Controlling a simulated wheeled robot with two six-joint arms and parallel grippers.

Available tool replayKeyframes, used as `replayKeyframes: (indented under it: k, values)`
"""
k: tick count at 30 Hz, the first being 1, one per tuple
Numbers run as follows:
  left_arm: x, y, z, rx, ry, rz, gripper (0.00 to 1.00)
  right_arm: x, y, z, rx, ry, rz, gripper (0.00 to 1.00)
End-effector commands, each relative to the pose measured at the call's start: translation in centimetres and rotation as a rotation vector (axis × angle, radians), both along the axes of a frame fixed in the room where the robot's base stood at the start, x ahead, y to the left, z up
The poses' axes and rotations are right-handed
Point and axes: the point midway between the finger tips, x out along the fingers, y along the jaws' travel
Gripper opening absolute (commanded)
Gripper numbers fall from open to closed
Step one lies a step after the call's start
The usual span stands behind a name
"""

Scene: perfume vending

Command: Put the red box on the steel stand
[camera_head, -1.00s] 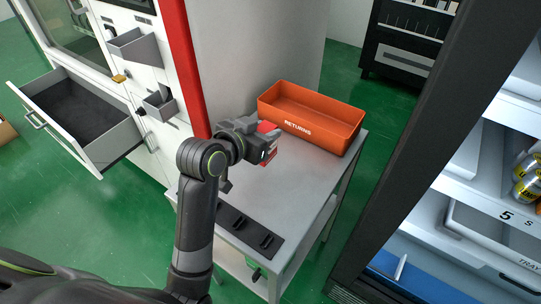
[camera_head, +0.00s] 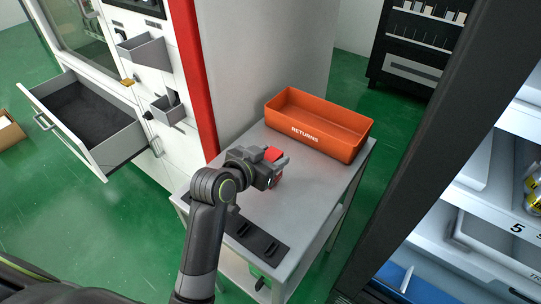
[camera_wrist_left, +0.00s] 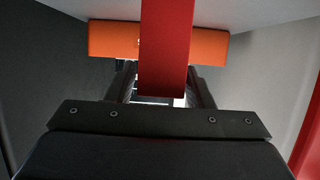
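My left gripper (camera_head: 274,169) is shut on the red box (camera_head: 273,154), over the steel stand (camera_head: 310,184). The red box also shows in the left wrist view (camera_wrist_left: 166,45), upright in the picture between the two fingers. In the head view the box is mostly hidden by the gripper, with red showing above and below the fingers. I cannot tell whether the box touches the stand's top. My right gripper is not in view.
An orange bin marked RETURNS (camera_head: 318,127) stands at the back of the stand. A black holder strip (camera_head: 252,235) lies at its front edge. A white machine with an open drawer (camera_head: 90,115) is at the left. A dark-framed cabinet (camera_head: 425,150) is at the right.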

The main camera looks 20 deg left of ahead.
Motion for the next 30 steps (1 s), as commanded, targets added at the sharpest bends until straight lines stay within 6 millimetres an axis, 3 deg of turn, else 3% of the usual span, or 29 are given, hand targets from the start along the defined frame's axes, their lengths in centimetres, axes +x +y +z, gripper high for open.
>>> replayKeyframes:
  k: [14, 30]
  values:
    - [-0.5, 0.2, 0.5, 0.000, 0.000, 0.001, 0.56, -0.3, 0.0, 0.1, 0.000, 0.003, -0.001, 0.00]
    - [-8.6, 3.2, 4.3, 0.003, 0.001, 0.000, 0.56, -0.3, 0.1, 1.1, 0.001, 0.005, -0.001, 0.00]
